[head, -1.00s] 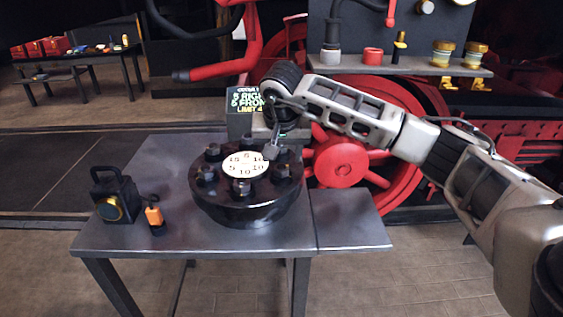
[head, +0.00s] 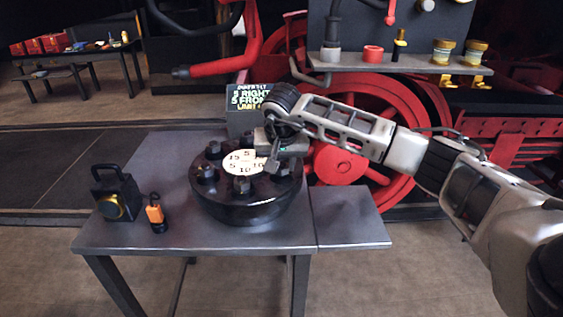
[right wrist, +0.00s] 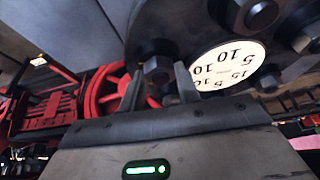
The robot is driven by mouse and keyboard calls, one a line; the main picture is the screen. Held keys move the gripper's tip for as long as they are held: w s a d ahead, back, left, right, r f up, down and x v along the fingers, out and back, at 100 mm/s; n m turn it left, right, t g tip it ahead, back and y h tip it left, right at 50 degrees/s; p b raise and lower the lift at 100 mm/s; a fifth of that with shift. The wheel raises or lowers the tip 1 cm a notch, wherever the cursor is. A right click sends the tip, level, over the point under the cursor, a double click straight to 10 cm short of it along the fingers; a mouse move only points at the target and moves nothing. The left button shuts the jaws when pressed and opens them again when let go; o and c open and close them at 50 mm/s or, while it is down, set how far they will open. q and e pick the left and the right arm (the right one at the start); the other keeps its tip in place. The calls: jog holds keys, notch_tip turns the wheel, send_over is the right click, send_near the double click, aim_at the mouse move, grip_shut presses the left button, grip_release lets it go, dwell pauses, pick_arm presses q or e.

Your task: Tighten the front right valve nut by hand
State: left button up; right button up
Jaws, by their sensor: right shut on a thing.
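The round black valve cover (head: 246,207) sits on the grey workbench, with several dark nuts around its rim and a white numbered dial (head: 243,162) on top. A front nut (head: 242,186) and a left nut (head: 207,173) stand clear of my gripper. My right gripper (head: 273,163) reaches down over the cover's right side. In the right wrist view its two fingers (right wrist: 163,88) are shut on a dark hex nut (right wrist: 157,68) at the rim. The gripper partly hides the right-hand nuts in the head view, so their exact places are hard to tell. My left gripper is not in view.
A black lantern (head: 118,194) and a small orange-and-black item (head: 155,214) stand left of the cover on the workbench (head: 160,160). A sign box (head: 248,103) stands behind the cover. A red wheel (head: 350,165) is close behind on the right. The bench's right extension (head: 347,218) is bare.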

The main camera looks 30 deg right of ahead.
jog(key=shift+m, duration=0.3)
jog(key=m, duration=0.2)
jog(key=m+g+h, duration=0.1)
jog(key=m, duration=0.2)
jog(key=shift+w+a+r+m+g, duration=0.1)
jog(key=shift+w+a+m+g, duration=0.05)
jog(key=shift+w+m+g, duration=0.2)
jog(key=m+g, duration=0.1)
jog(key=m, duration=0.1)
jog(key=m+g+h, duration=0.1)
jog(key=m, duration=0.2)
jog(key=shift+w, duration=0.1)
jog(key=shift+m, duration=0.35)
jog(key=o, duration=1)
jog(key=v, duration=1.6)
jog(key=shift+w+b, duration=0.15)
jog(key=shift+b, duration=0.2)
